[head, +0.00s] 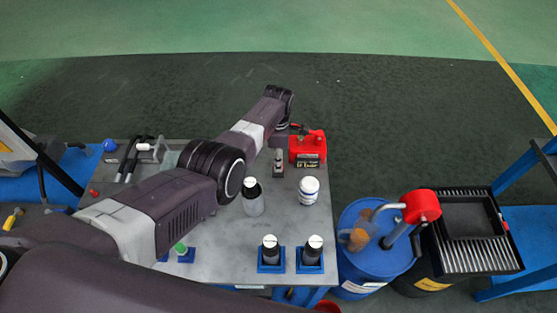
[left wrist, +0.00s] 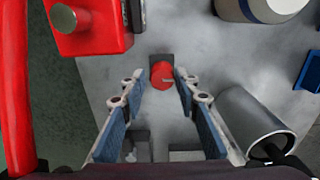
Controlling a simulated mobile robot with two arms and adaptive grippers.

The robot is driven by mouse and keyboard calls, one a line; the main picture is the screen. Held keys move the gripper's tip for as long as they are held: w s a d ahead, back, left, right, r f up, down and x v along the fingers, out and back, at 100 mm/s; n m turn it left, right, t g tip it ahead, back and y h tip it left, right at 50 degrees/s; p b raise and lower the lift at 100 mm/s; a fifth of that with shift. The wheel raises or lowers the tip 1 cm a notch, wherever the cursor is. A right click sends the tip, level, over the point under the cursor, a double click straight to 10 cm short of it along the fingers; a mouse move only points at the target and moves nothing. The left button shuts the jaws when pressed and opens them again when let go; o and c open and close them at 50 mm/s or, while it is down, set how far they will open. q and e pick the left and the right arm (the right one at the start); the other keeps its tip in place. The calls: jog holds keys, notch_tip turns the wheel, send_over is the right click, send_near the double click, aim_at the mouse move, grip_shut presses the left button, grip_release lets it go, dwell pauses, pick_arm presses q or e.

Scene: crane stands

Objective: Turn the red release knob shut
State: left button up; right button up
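In the left wrist view a round red knob (left wrist: 161,77) with a pale mark stands in front of a small dark block on the grey tabletop. My left gripper (left wrist: 160,88) is open. Its two fingers with blue pads stand on either side of the knob, with visible gaps, and it holds nothing. In the head view my left arm reaches across the table, and I cannot make out the fingers clearly. A small grey upright device (head: 278,163) stands near the arm's end; the knob cannot be made out there. My right gripper is not in view.
A blue drum (head: 362,245) is beyond the table's right edge.

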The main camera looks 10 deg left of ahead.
pick_arm(q)
jog(key=shift+o, duration=1)
jog(key=shift+s+f, duration=0.1)
notch_tip(320, 180, up, 12)
dwell(0.4)
